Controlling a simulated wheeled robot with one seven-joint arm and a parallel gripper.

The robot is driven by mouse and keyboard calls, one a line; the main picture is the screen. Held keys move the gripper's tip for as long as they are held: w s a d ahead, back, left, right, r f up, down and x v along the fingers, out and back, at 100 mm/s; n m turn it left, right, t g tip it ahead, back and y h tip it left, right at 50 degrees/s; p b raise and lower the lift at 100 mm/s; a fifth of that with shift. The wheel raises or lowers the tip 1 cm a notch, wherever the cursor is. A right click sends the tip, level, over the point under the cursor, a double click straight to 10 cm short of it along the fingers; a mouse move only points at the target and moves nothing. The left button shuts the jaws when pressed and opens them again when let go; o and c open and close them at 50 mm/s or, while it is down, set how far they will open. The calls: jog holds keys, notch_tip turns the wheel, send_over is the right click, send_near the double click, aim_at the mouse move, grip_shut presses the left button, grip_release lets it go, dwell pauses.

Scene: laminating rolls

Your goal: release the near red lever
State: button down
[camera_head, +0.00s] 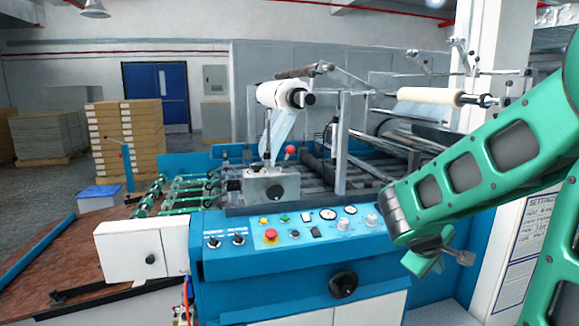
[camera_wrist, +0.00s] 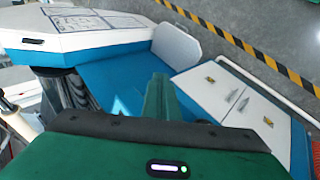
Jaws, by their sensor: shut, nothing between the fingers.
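The red ball knob of a lever (camera_head: 290,150) stands up behind a grey metal block (camera_head: 272,186) on top of the blue laminating machine (camera_head: 300,262). It is the only red lever knob I can make out, and its shaft is partly hidden. My gripper (camera_head: 428,262) is shut and empty, in front of the machine's right end, well to the right of and below the knob. In the wrist view my gripper (camera_wrist: 157,98) points over blue and white machine panels, and no red lever shows there.
A film roll (camera_head: 282,95) hangs above the block and another roll (camera_head: 430,96) sits at the right. A white pillar (camera_head: 505,60) stands behind my arm.

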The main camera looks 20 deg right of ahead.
jog(key=w+a+r+n+t+h, duration=0.2)
jog(key=w+a+r+n+t, duration=0.25)
jog(key=w+n, duration=0.35)
jog(key=w+a+r+n+t+h, duration=0.2)
jog(key=w+a+r+n+t, duration=0.3)
jog(key=w, duration=0.5)
jog(key=w+a+r+n+t+y, duration=0.1)
jog(key=w+a+n+t+y, duration=0.2)
jog(key=a+n, duration=0.5)
jog(key=w+a+r+n+t+y, duration=0.2)
jog(key=w+a+n+t+y, duration=0.2)
jog(key=a+n, duration=0.4)
jog(key=a+y, duration=0.1)
jog(key=a, duration=0.3)
jog(key=shift+w+r+n+y, duration=0.3)
jog(key=shift+w, duration=0.05)
jog(key=shift+t, duration=0.25)
